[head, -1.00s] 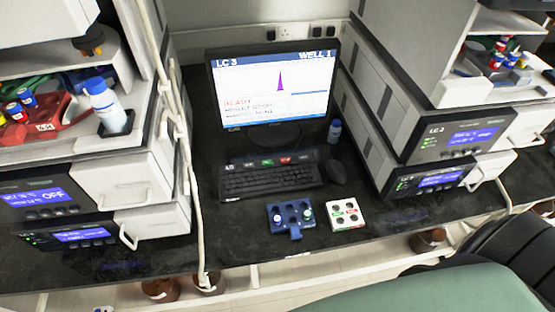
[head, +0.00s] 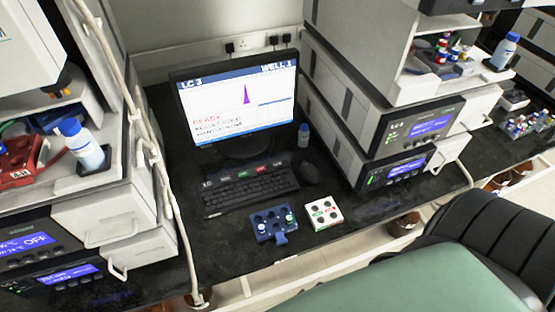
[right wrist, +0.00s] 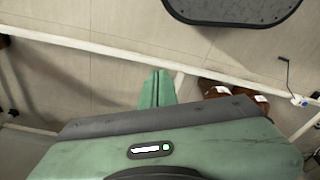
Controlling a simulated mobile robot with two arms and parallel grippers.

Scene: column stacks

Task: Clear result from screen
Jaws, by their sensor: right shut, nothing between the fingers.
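The monitor screen (head: 237,105) stands on the dark bench, in the middle left of the head view. It reads LC 3 and WELL 1, with a purple peak and red and dark text lines below left. The keyboard (head: 250,190) lies in front of it, with a strip of small coloured keys (head: 242,174), one green and one red, along its back. My right gripper (right wrist: 155,88) shows in the right wrist view, its green fingers shut and empty above the floor, away from the keyboard. My left gripper is in neither view.
A blue rack (head: 271,226) and a white rack (head: 323,213) lie in front of the keyboard. A mouse (head: 310,174) and small bottle (head: 303,135) are right of it. Instrument stacks (head: 375,140) flank the workspace. A cream tube (head: 150,150) hangs at left.

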